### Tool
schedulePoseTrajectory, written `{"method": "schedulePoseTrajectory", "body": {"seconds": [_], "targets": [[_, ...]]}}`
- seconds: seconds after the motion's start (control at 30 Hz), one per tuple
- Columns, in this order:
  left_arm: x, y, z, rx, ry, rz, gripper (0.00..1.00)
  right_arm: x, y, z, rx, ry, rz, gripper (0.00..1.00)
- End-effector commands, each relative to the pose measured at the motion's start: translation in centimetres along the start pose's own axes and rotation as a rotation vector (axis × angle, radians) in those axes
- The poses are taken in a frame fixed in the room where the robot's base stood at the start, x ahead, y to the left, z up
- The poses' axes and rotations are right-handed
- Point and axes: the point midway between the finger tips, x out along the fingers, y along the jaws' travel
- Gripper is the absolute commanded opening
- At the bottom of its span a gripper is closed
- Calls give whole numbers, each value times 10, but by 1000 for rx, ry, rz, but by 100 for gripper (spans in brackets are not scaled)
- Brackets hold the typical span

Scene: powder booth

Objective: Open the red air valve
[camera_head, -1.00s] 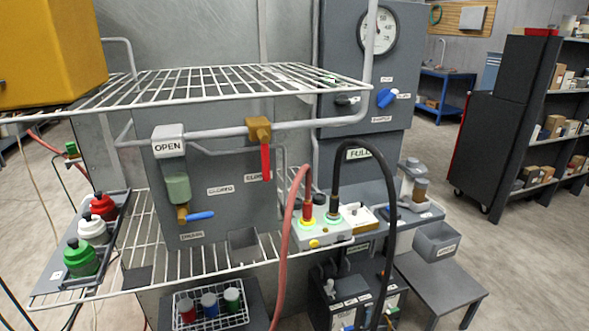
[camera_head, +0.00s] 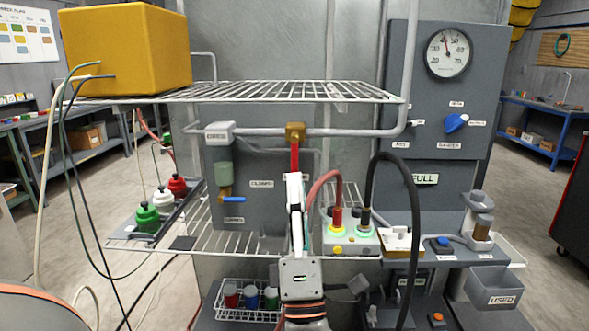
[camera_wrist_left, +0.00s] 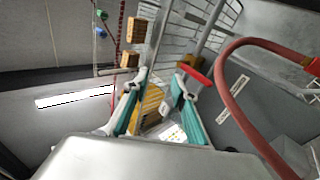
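The air valve has a brass body (camera_head: 295,131) on the grey horizontal pipe. Its red lever (camera_head: 294,157) hangs straight down. My left gripper (camera_head: 294,180) reaches up from below, seen edge-on, with its fingertips at the lever's lower end in the head view. In the left wrist view, the two teal-padded fingers (camera_wrist_left: 158,82) are spread apart with nothing between them. The red lever (camera_wrist_left: 197,76) shows there just right of the right fingertip. I cannot tell whether they touch. My right gripper is not in view.
A wire shelf (camera_head: 270,92) lies above the pipe. A red hose (camera_head: 318,185) and black hose (camera_head: 412,190) arch right of the gripper from a socket box (camera_head: 350,238). A blue-handled valve (camera_head: 232,199) hangs to the left. Bottles (camera_head: 147,217) stand on the left tray.

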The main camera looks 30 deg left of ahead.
Motion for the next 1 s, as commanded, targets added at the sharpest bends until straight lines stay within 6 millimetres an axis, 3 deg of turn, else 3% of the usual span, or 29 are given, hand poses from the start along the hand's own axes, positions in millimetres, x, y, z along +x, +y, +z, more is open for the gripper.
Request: {"method": "schedulePoseTrajectory", "body": {"seconds": [0.1,0.2,0.33,0.5,0.7,1.0], "targets": [[32,8,-41,-328,271,-40,26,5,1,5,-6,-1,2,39],[43,-2,-58,-605,453,-120,26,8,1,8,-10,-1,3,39],[47,-22,-50,-917,607,-261,26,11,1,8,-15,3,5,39],[46,-34,-17,-1179,690,-432,26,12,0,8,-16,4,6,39],[46,-39,1,-1277,709,-515,26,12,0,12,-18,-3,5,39],[74,-69,-8,-1275,710,-515,26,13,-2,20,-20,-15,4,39]]}}
